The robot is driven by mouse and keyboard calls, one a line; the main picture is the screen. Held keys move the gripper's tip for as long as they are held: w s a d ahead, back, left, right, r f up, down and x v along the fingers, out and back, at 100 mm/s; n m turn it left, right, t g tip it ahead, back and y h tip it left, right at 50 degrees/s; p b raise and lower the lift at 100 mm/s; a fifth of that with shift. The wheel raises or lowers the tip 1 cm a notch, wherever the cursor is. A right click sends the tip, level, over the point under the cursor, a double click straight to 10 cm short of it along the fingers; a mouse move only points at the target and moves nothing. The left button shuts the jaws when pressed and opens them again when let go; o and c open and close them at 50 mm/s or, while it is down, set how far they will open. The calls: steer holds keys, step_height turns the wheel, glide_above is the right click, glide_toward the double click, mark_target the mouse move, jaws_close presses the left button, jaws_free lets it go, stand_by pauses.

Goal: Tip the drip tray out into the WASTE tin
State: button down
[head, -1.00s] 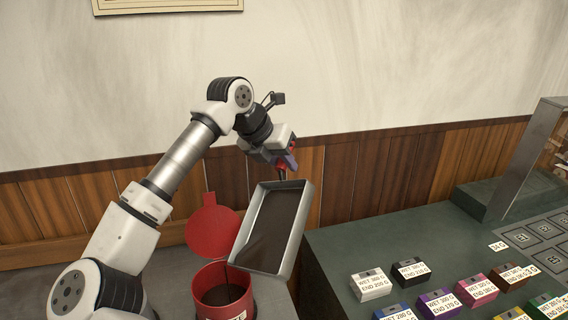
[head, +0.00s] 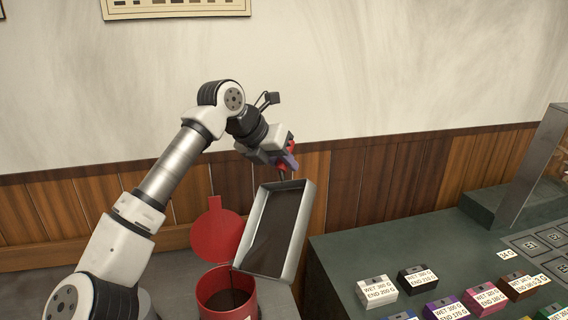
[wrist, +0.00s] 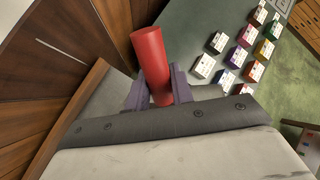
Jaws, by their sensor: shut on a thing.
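The drip tray (head: 275,233) is a shallow metal pan with a dark brown inside, steeply tilted in the head view. Its lower left corner is over or beside the rim of the red WASTE tin (head: 211,308). The tin's round red lid (head: 216,230) stands open behind it, and dark matter shows inside. My gripper (head: 286,165) is above the tray's upper end. In the wrist view its purple fingers (wrist: 158,90) are shut on a red cylindrical handle (wrist: 150,52). The tray's pan is hidden in that view. The tin's label is mostly cut off.
A dark green counter (head: 345,255) lies to the right with several coloured labelled boxes (head: 417,279) and a marked grid (head: 545,240). A glass-sided case (head: 530,170) stands at its back. A wood-panelled wall (head: 345,185) runs behind. The grey surface (head: 170,262) around the tin is mostly clear.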

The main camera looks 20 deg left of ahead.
steer(key=shift+s+a+r+t+h, duration=0.3)
steer(key=shift+s+a+r+t, duration=0.1)
steer(key=shift+s+a+r, duration=0.15)
steer(key=shift+s+a+r+b, duration=0.1)
steer(key=shift+s+r+b, duration=0.05)
steer(key=shift+b, duration=0.2)
steer(key=shift+s+a+r+t+h, duration=0.3)
steer(key=shift+s+a+r+t, duration=0.1)
steer(key=shift+s+a+r, duration=0.1)
steer(key=shift+s+a+b, duration=0.1)
steer(key=shift+b, duration=0.2)
stand_by(0.4)
steer(key=shift+s+a+r+t+h, duration=0.4)
steer(key=shift+s+a+r, duration=0.05)
steer(key=shift+s+a, duration=0.05)
steer(key=shift+s+a+r+b, duration=0.1)
steer(key=shift+s+a+b, duration=0.1)
steer(key=shift+b, duration=0.15)
steer(key=shift+s+a+r+t+h, duration=0.3)
steer(key=shift+s+a+t, duration=0.1)
steer(key=shift+s+a, duration=0.1)
steer(key=shift+s+a+b, duration=0.15)
steer(key=shift+s+b, duration=0.05)
steer(key=shift+b, duration=0.15)
stand_by(0.4)
